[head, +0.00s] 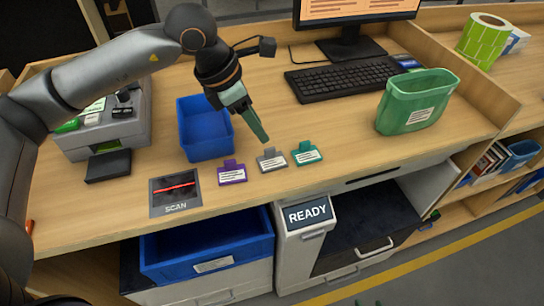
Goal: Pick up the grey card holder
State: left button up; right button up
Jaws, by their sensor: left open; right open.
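The grey card holder (271,160) lies flat on the wooden desk, with a white label on its face and a tab at its far edge. It lies between a purple card holder (232,173) and a teal card holder (307,153). My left gripper (262,136) points down just behind the grey card holder, its green fingers apart from it and empty. The gap between the fingers is hard to see from this angle. My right gripper (368,302) shows only as green fingertips at the bottom edge, far below the desk top and away from the holders.
A blue bin (206,128) stands behind the purple holder, close to my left gripper. A scan pad (175,192) lies at the front left. A green bin (416,101) and a keyboard (343,79) are to the right. The desk right of the teal holder is clear.

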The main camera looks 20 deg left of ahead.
aim_at(270, 148)
pick_arm(q)
jog(key=shift+a+p+x, duration=0.1)
jog(key=shift+p+x, duration=0.25)
jog(key=shift+x, duration=1.45)
jog(key=shift+a+p+x, duration=0.15)
jog(key=shift+p+x, duration=0.2)
jog(key=shift+x, duration=1.4)
jog(key=shift+s, duration=0.15)
grip_shut()
